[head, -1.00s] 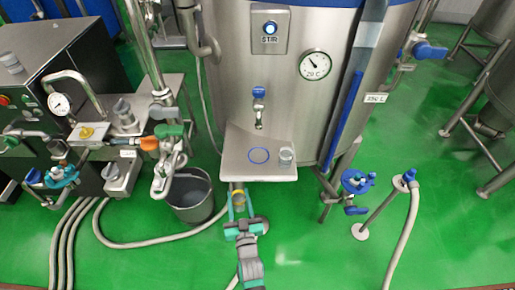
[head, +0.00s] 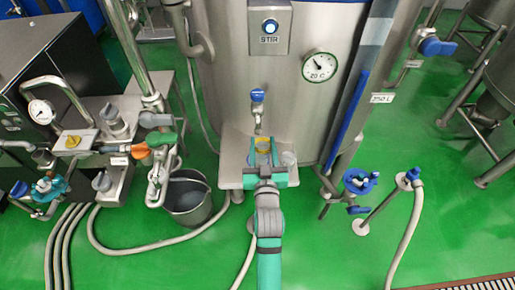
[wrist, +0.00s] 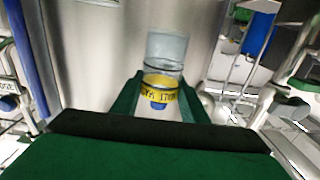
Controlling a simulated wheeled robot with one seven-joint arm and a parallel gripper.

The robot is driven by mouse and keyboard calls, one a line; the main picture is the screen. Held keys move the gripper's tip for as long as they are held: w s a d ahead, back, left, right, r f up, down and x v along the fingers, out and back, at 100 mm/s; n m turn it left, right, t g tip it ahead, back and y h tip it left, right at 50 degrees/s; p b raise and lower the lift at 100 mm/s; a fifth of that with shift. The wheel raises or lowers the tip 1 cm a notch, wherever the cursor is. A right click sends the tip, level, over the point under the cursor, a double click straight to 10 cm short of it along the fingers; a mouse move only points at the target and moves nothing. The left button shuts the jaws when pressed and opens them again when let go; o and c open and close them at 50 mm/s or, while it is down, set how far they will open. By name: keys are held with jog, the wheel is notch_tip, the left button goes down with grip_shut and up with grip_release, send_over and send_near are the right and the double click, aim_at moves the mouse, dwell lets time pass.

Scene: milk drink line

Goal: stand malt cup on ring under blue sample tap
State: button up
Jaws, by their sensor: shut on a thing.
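The malt cup (head: 263,143) is clear with a yellow band. My gripper (head: 264,160) is shut on it over the small steel shelf in the head view. In the wrist view the malt cup (wrist: 160,84) sits between the two green fingers, its label lettering upside down. The blue sample tap (head: 257,95) is on the tank wall, just behind and above the cup; its spout points down. The blue ring on the shelf is hidden behind my gripper and the cup. Whether the cup touches the shelf I cannot tell.
A grey bucket (head: 188,202) and hoses are at the left. A blue valve (head: 359,182) stands on the right.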

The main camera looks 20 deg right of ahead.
jog(key=shift+w+d+f, duration=0.15)
jog(key=shift+w+f, duration=1.05)
jog(key=shift+f, duration=0.45)
jog(key=shift+w+d+f, duration=0.15)
jog(key=shift+w+f, duration=1)
jog(key=shift+f, duration=0.55)
jog(key=shift+w+d+f, duration=0.15)
jog(key=shift+w+f, duration=1.05)
jog(key=shift+f, duration=0.45)
jog(key=shift+f, duration=0.1)
jog(key=o, duration=1.1)
jog(key=shift+f, duration=0.1)
jog(key=shift+a, duration=0.1)
